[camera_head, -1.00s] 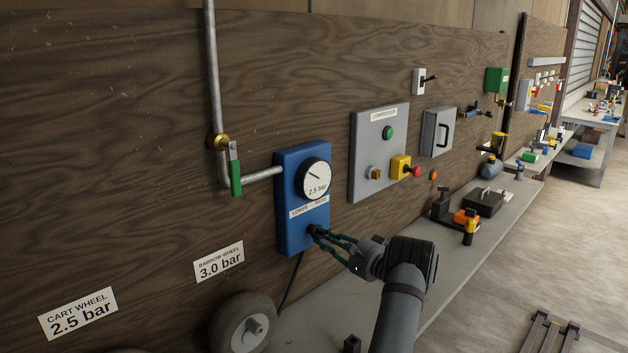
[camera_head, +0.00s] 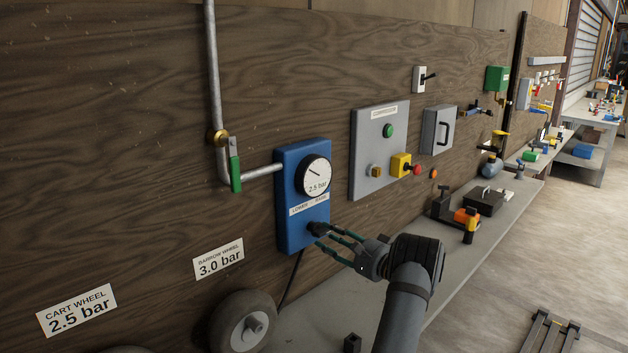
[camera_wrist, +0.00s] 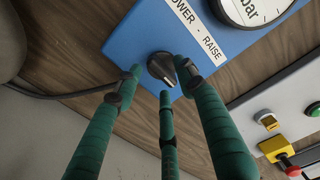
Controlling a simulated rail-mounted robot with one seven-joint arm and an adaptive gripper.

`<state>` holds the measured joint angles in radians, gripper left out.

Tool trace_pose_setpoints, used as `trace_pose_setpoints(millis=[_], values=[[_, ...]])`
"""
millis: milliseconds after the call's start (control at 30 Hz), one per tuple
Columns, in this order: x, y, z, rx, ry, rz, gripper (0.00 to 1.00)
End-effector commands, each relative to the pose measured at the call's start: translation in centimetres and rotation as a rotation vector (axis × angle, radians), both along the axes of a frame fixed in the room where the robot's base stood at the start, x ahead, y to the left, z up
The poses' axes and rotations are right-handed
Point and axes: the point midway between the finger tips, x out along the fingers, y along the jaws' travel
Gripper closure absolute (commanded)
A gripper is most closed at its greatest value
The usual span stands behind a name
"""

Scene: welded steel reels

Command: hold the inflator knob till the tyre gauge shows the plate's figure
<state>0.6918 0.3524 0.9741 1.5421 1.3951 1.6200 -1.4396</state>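The blue inflator box (camera_head: 290,228) hangs on the wood wall. Its round tyre gauge (camera_head: 314,175) reads 2.5 bar. Below it, a label reads LOWER - RAISE, above the dark knob (camera_wrist: 161,68). The knob's pale mark points toward lower right in the wrist view. My gripper (camera_head: 326,236) has several green fingers, spread apart in front of the knob; it also shows in the wrist view (camera_wrist: 158,78). The fingers look clear of the knob, with nothing between them. Two plates read CART WHEEL 2.5 bar (camera_head: 77,310) and BARROW WHEEL 3.0 bar (camera_head: 218,259).
A tyred wheel (camera_head: 242,321) stands at the bottom, under the barrow plate. A pipe with a green-handled valve (camera_head: 235,173) enters the box. A grey compressor panel (camera_head: 370,150) is to the right. The grey bench (camera_head: 300,318) runs below my arm.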

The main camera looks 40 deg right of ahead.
Motion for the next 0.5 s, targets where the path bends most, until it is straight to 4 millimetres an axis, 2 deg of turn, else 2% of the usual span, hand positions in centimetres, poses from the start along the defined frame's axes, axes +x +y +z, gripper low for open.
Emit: trace_pose_setpoints(millis=[300, 500], values=[[-3.5, -0.6, -0.4, -0.002, 0.0, -0.001, 0.6], [-5.1, -0.8, -0.2, -0.001, 0.0, -0.001, 0.6]])
